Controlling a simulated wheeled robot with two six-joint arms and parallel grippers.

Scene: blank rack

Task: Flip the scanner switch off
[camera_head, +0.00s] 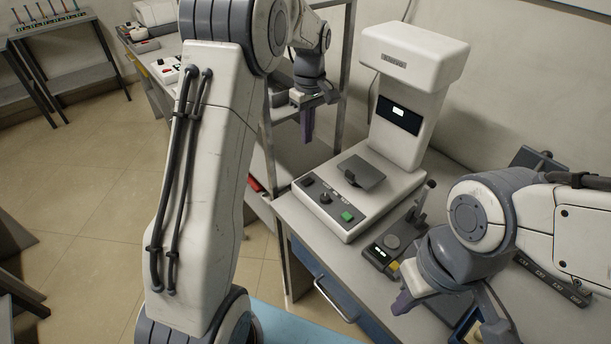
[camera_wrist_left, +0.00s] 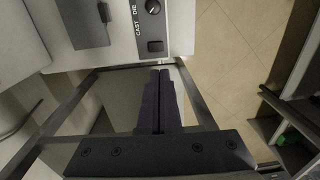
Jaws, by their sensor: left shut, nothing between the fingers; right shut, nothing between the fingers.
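The scanner (camera_head: 415,62) is a tall white machine with a lit dark display (camera_head: 398,113) on the bench. Its base carries a dark plate, a knob (camera_head: 325,198), a green button (camera_head: 347,216) and a black rocker switch (camera_head: 309,181) at the left corner. In the left wrist view the switch (camera_wrist_left: 155,46) is below the knob, just above my fingertips. I cannot tell which way it is tilted. My left gripper (camera_head: 307,138) is shut and empty, pointing down left of the scanner base; its fingers (camera_wrist_left: 158,74) look apart from the switch. My right gripper (camera_head: 402,303) is shut and empty over the bench front.
A small device with a lever (camera_head: 420,205) stands right of the scanner base. A metal frame post (camera_head: 344,80) rises behind my left gripper. A drawer with a handle (camera_head: 335,300) is under the bench front. A side bench (camera_head: 150,62) is at the back left.

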